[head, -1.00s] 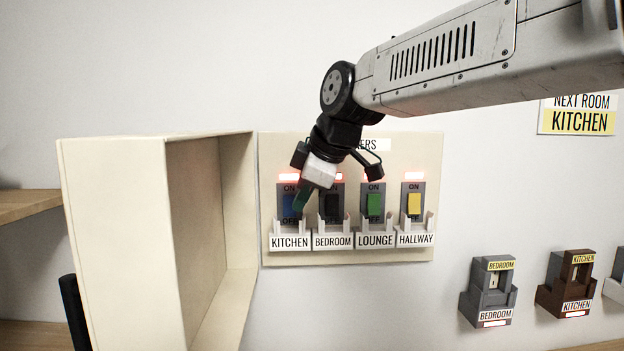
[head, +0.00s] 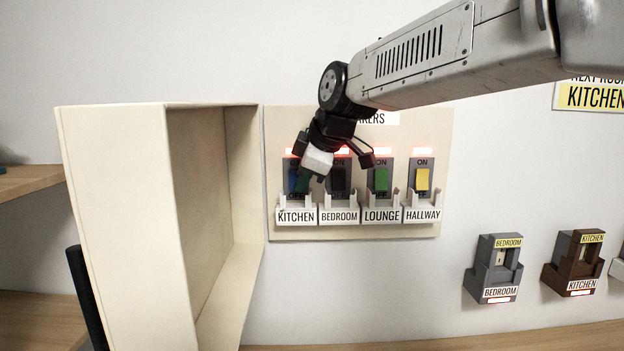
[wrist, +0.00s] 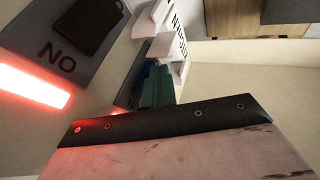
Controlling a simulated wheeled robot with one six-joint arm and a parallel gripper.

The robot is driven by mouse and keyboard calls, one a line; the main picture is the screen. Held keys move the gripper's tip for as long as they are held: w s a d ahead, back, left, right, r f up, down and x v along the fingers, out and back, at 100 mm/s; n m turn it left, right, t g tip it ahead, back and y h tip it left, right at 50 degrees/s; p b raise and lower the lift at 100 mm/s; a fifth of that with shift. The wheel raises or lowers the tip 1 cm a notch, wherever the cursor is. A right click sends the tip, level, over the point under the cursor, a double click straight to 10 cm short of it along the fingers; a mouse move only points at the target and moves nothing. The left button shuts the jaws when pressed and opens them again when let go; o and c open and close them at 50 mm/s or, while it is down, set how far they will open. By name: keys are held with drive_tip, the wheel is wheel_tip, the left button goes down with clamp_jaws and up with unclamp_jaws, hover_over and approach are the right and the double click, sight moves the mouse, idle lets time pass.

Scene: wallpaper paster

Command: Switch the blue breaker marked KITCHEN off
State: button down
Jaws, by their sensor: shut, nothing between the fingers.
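The blue KITCHEN breaker (head: 292,179) is leftmost in the row on the cream panel (head: 350,232), above its KITCHEN label (head: 296,216). Red light glows above it. My gripper (head: 304,181) is shut and empty, its green fingertips in front of the right part of the blue rocker and partly hiding it. In the wrist view the green fingertips (wrist: 158,87) point toward the KITCHEN breaker, with a sliver of blue behind them. I cannot tell whether they touch it, and the rocker's tilt is unclear.
The black BEDROOM breaker (head: 338,180) is close at the right of my gripper; it also shows in the wrist view (wrist: 88,24). The green LOUNGE (head: 381,180) and yellow HALLWAY (head: 422,179) breakers follow. An open cream door (head: 120,220) stands left of the panel.

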idle(0.3)
drive_tip(key=shift+r, duration=0.2)
drive_tip(key=shift+r, duration=0.65)
drive_tip(key=s+f+v, duration=0.1)
drive_tip(key=s+v, duration=0.1)
drive_tip(key=v, duration=1)
drive_tip(key=shift+s+a, duration=0.3)
drive_tip(key=shift+a, duration=0.05)
